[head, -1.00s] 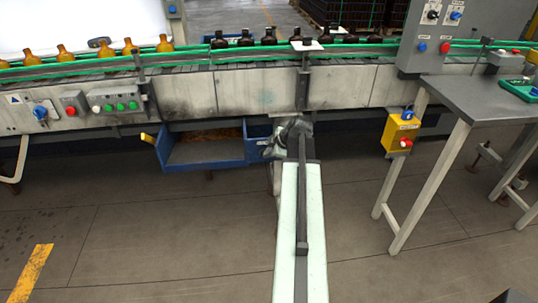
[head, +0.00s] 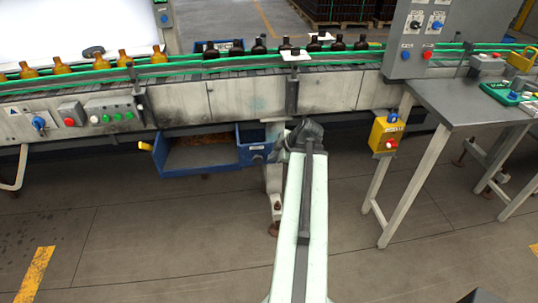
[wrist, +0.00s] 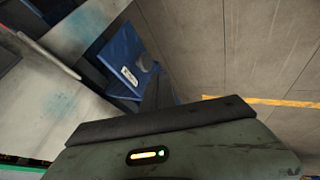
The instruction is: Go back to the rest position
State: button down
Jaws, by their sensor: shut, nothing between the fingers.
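My pale green arm reaches forward in the head view, and its dark end (head: 305,132) is in front of the conveyor's lower side. The fingertips cannot be made out there. In the wrist view my gripper (wrist: 155,92) shows as a dark narrow finger shape beyond a dark bar and a grey-green housing with a small lit indicator. It is shut and holds nothing. Beyond it, a blue bin (wrist: 122,58) with a white label shows, with the floor to its right.
The conveyor (head: 180,102) crosses the view, with amber bottles (head: 75,62) at left and dark bottles (head: 259,46) mid-belt. Blue bins (head: 200,155) sit below it. A grey table (head: 465,100) and yellow button box (head: 386,134) stand at right. The foreground floor is clear.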

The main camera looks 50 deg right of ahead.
dwell(0.7)
jog(key=w+a+r+n+g+y+p, duration=0.15)
jog(key=w+a, duration=0.35)
jog(key=a, duration=0.5)
jog(key=w+a+r+n+y+p, duration=0.1)
jog(key=w+a+r+n+p, duration=0.15)
jog(key=w+a, duration=0.55)
jog(key=w+a+r+n+g+y+p, duration=0.1)
jog(key=w+a+n+p, duration=0.15)
jog(key=a, duration=0.85)
jog(key=a+r+m+g+p, duration=0.1)
jog(key=a+m+g+p, duration=0.2)
jog(key=a, duration=1.4)
jog(key=s+m+g+h, duration=0.2)
jog(key=s+m, duration=0.4)
jog(key=m, duration=0.6)
jog(key=shift+d+f+h+p, duration=0.25)
jog(key=shift+f+h+p, duration=0.1)
jog(key=shift+h, duration=0.3)
